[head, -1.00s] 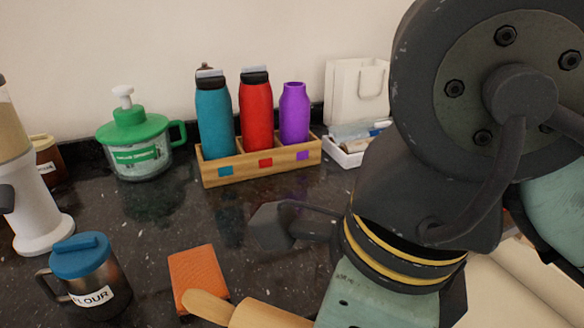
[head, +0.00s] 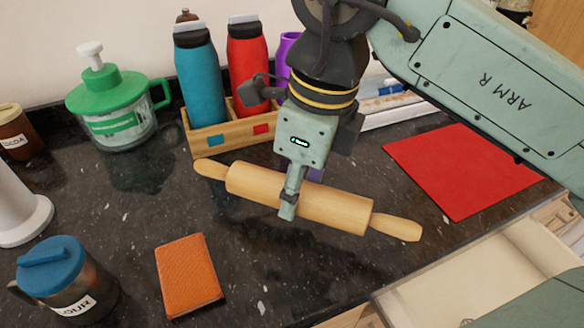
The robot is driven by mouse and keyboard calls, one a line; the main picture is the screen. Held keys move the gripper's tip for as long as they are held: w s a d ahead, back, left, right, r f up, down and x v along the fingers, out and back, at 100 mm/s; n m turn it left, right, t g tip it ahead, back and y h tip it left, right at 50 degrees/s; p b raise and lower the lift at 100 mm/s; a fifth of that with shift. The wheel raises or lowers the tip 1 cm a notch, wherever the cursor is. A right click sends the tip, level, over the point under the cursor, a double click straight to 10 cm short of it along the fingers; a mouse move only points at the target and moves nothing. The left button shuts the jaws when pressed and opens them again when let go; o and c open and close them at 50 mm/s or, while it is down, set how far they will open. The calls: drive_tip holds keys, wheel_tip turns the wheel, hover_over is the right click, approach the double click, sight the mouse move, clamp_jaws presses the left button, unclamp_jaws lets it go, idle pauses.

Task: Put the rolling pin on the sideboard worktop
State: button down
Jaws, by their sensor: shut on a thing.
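The rolling pin (head: 335,205) is pale wood with a handle at each end. It lies slantwise in the head view, its left end higher in the picture. My gripper (head: 289,205) is shut on its barrel, left of the middle. The pin appears held over the dark speckled worktop (head: 250,262); I cannot tell how large the gap below it is. My gripper hides a small part of the barrel.
A wooden rack (head: 215,138) with teal, red and purple bottles stands behind the pin. A red mat (head: 462,170) lies right, an orange book-like block (head: 188,275) front left. The flour jar (head: 62,280) and green-lidded jar (head: 115,105) stand left. An open drawer (head: 450,262) is front right.

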drive_tip(key=w, duration=0.3)
drive_tip(key=shift+w+a+f+p, duration=0.1)
drive_tip(key=shift+a+f+p, duration=0.05)
drive_tip(key=shift+a+p, duration=0.2)
drive_tip(key=shift+f+p, duration=0.4)
drive_tip(key=shift+f, duration=1.4)
drive_tip(key=shift+f, duration=0.15)
drive_tip(key=c, duration=1)
unclamp_jaws()
drive_tip(key=r, duration=0.4)
drive_tip(key=d+r+b, duration=0.1)
drive_tip(key=r, duration=0.7)
drive_tip(key=shift+s+d+r+b, duration=0.15)
drive_tip(key=shift+s+d+b, duration=0.15)
drive_tip(key=shift+d+b, duration=0.05)
